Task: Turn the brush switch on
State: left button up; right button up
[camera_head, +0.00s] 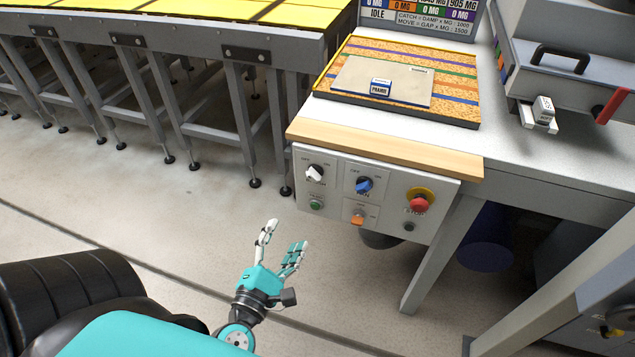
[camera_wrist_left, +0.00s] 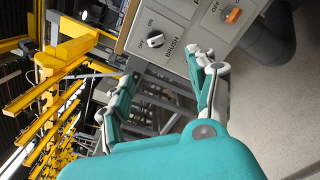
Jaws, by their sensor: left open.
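The brush switch is a white rotary knob (camera_head: 315,172) at the upper left of a grey control panel (camera_head: 338,208), with OFF and ON marks above it. It also shows in the left wrist view (camera_wrist_left: 155,40), beside the printed word BRUSH. I cannot tell surely which mark it points to. My left gripper (camera_head: 284,236) is open and empty, below and left of the panel, apart from it. In the left wrist view its two fingers (camera_wrist_left: 160,72) stand on either side of and below the knob. My right gripper is not in view.
The panel also carries a blue FAN knob (camera_head: 364,185), an orange knob (camera_head: 358,217), a green button (camera_head: 316,204) and a red stop button (camera_head: 420,201). A wooden edge (camera_head: 385,148) overhangs it. Grey table legs (camera_head: 440,255) stand right. Floor in front is clear.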

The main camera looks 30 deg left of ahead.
pick_arm(q)
jog(key=p, duration=0.3)
send_near(312, 179)
jog(key=p+x, duration=0.1)
jog(key=x, duration=0.9)
jog(key=shift+p, duration=0.4)
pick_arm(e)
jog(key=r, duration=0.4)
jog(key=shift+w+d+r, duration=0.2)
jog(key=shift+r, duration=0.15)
pick_arm(q)
jog(key=shift+c, duration=0.2)
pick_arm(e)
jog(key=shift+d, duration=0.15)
pick_arm(q)
jog(key=c, duration=1.1)
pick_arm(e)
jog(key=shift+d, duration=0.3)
